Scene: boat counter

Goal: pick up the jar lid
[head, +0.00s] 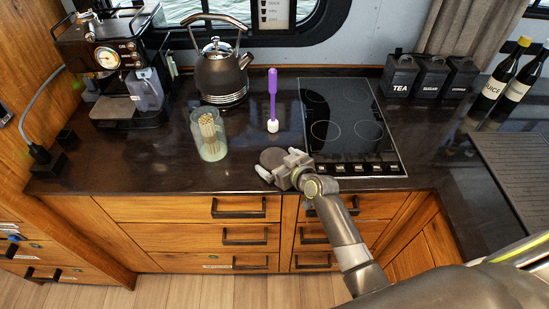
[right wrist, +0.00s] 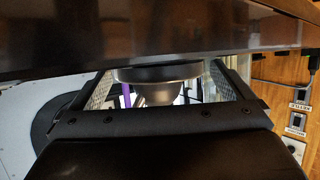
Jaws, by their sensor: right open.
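The jar lid (head: 271,158) is a dark round disc lying flat on the dark counter, near its front edge. The glass jar (head: 209,137) stands to its left, open at the top, with pale sticks inside. My right gripper (head: 281,164) is open and low over the counter, its fingertips right beside the lid and partly covering its near side. In the right wrist view, a dark round rim (right wrist: 158,73) shows between the spread fingers (right wrist: 160,90) and appears to be the lid; contact cannot be told. My left gripper is not in view.
A kettle (head: 221,75) and coffee machine (head: 110,70) are at the back left. The cooktop (head: 345,125) lies to the right, with canisters (head: 430,77) and bottles (head: 508,78) beyond.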

